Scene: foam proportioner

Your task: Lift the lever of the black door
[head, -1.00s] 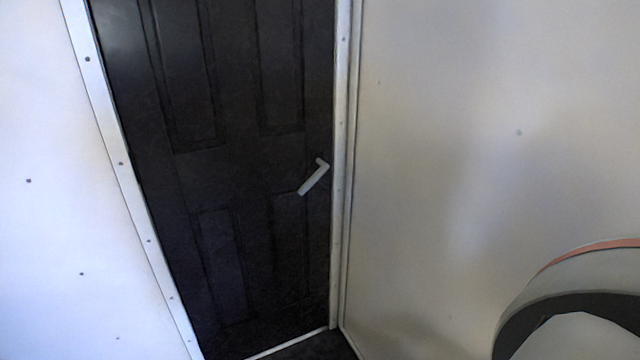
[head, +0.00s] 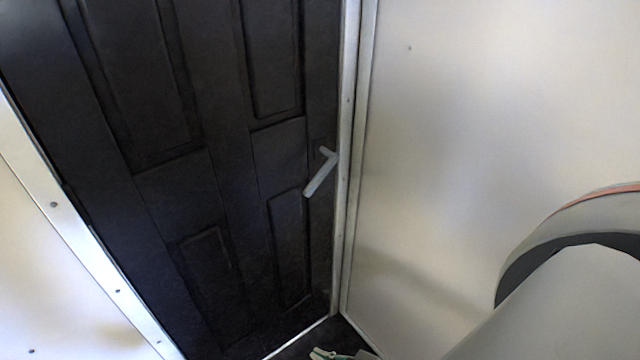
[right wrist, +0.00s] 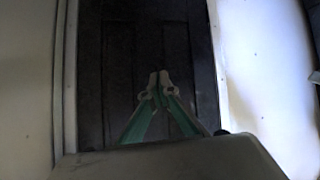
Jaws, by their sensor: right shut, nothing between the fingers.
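The black door (head: 230,160) has raised panels and stands shut in its white frame in the head view. Its grey lever (head: 320,175) is near the door's right edge and slopes down to the left. My right gripper (head: 335,354) just shows at the bottom edge of the head view, below the lever and apart from it. In the right wrist view the gripper (right wrist: 158,78) is shut and empty, pointing towards the dark door (right wrist: 120,50). The lever cannot be made out in the right wrist view. My left gripper is not in view.
A pale wall (head: 460,120) meets the door frame (head: 349,130) close to the right of the lever. Another pale wall (head: 50,290) lies at the left. Dark floor shows at the door's foot. The space before the door looks clear.

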